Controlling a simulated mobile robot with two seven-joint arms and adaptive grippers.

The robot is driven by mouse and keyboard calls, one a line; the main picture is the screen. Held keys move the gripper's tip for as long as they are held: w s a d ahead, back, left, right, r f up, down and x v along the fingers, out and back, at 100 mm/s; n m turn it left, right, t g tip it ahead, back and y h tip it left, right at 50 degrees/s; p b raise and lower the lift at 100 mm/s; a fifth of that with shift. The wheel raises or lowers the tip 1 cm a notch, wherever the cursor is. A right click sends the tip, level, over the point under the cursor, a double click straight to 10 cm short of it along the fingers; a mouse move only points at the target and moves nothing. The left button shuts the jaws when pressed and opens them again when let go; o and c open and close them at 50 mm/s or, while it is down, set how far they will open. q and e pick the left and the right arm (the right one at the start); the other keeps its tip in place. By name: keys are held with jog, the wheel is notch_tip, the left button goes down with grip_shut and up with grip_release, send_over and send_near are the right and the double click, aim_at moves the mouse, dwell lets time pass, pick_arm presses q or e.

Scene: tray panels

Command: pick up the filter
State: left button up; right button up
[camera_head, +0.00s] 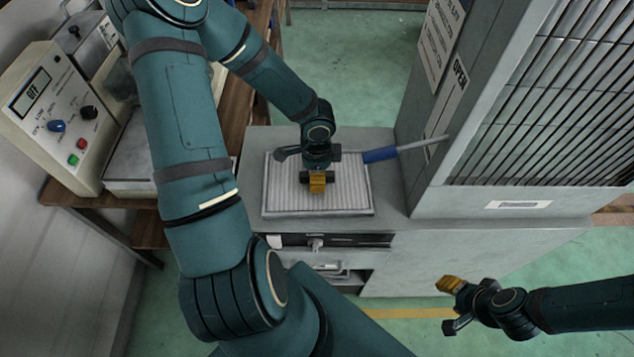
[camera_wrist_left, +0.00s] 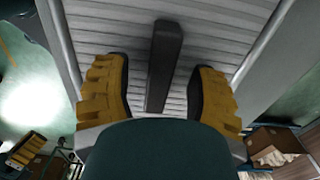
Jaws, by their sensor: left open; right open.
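The filter (camera_head: 350,192) is a pale pleated panel with a metal frame, lying flat on the grey cabinet top. In the left wrist view the filter (camera_wrist_left: 115,25) fills the upper middle, with a dark bar-shaped handle (camera_wrist_left: 165,65) standing out from it. My left gripper (camera_head: 317,182) is over the filter's middle, pointing down. In the left wrist view its yellow-padded fingers (camera_wrist_left: 160,92) are open, one on each side of the handle, with gaps showing. My right gripper (camera_head: 449,305) is open and empty at the lower right, away from the filter.
A control box (camera_head: 55,110) stands on a wooden table at the left. Open shelves (camera_head: 330,268) sit under the cabinet top. Green floor is clear around my right gripper.

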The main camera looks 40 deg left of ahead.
pick_arm(q)
jog(key=shift+f, duration=0.25)
jog(key=shift+d, duration=0.1)
grip_shut()
notch_tip(320, 180, up, 10)
jog(key=p, duration=0.3)
jog(key=shift+r, duration=0.1)
jog(key=shift+s, duration=0.1)
